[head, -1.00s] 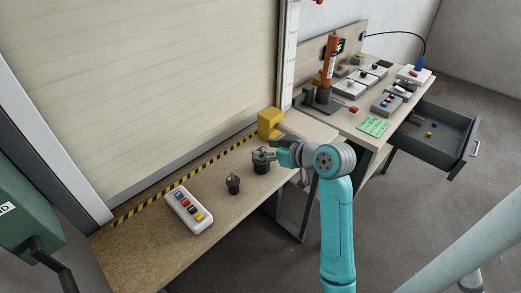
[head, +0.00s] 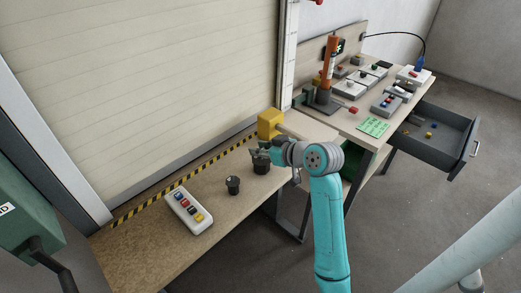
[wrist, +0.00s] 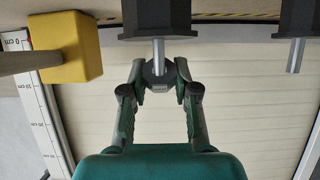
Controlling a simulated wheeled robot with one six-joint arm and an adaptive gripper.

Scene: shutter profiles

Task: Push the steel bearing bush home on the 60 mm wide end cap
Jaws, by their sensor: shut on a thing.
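In the head view my gripper (head: 262,151) is over the larger dark end cap (head: 261,167), nearest the yellow block. In the wrist view my gripper (wrist: 158,80) is shut on a small dark grey faceted piece with a pale mark, which I take as the bearing bush (wrist: 158,86). The larger end cap (wrist: 158,16) shows at the top, with its steel pin (wrist: 158,50) pointing at the bush. The pin's end overlaps the bush; I cannot tell how far it is inside. The smaller end cap (head: 233,186) stands apart; its pin shows in the wrist view (wrist: 296,56).
A yellow block (head: 270,124) stands close behind the larger cap. A white button box (head: 189,211) lies on the bench to the left. A roller shutter (head: 150,90) rises behind the bench. A second table with boxes and an open drawer (head: 440,128) is at the right.

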